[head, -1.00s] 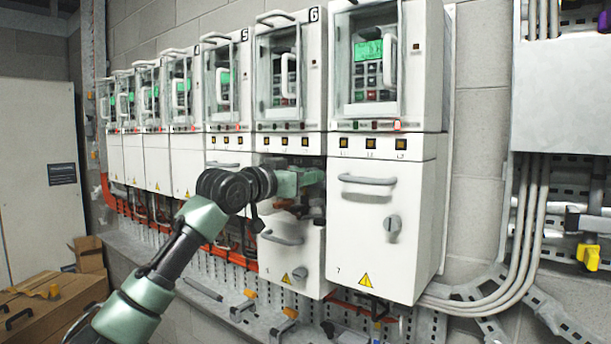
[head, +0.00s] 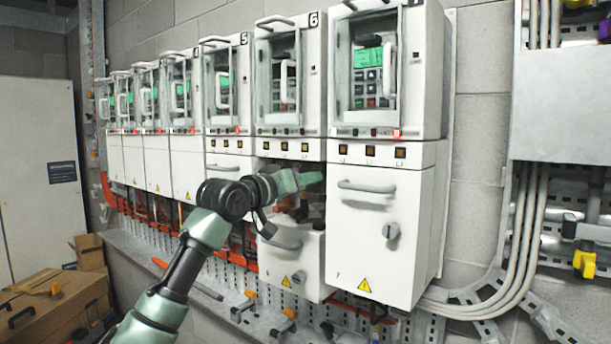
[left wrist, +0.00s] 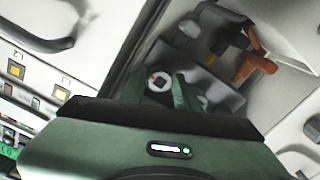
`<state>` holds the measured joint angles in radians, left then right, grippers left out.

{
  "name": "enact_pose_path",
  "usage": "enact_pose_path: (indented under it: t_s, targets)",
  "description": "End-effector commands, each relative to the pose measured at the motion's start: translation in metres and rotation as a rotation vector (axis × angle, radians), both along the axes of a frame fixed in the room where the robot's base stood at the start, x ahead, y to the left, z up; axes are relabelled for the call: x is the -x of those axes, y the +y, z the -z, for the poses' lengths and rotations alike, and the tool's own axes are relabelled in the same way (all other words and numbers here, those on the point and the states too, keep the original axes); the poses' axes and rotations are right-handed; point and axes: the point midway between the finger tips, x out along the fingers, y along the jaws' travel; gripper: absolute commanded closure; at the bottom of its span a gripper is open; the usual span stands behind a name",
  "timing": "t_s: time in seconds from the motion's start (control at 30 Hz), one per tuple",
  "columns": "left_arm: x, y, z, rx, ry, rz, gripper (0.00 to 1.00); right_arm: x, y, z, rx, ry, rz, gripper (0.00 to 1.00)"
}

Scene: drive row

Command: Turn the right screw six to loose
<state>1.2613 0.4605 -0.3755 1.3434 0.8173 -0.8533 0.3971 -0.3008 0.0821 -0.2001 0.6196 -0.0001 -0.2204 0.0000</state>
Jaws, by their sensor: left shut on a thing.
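Drive six (head: 290,90) has its lower cover (head: 300,262) hanging open, exposing a compartment. My left gripper (head: 312,180) reaches into this opening from the left in the head view. In the left wrist view the gripper (left wrist: 159,90) has its two green fingers on either side of a round, pale screw head with a dark middle and a red mark, the right screw (left wrist: 158,82). It is shut on that screw. A second round screw (left wrist: 203,101) is partly hidden behind a finger. The screws cannot be made out in the head view. My right gripper is out of view.
Drive seven (head: 375,225), its cover closed, stands close on the right with a handle (head: 366,187) and knob (head: 391,229). Orange-tipped parts (left wrist: 255,65) sit near the screws. More drives line the wall to the left. A cardboard box (head: 50,310) lies at lower left.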

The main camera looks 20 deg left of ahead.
Motion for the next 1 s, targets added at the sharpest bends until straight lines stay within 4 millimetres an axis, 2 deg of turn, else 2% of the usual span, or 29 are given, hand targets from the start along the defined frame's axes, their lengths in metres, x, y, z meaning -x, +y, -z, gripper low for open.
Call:
enact_pose_path:
  t_s: [0.57, 1.0]
  targets:
    - [0.000, -0.001, -0.003, 0.517, 0.190, 0.001, 1.00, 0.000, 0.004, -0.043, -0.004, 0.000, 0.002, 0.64]
    - [0.000, -0.001, -0.004, 0.911, 0.333, 0.000, 1.00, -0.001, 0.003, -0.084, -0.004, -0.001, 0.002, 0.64]
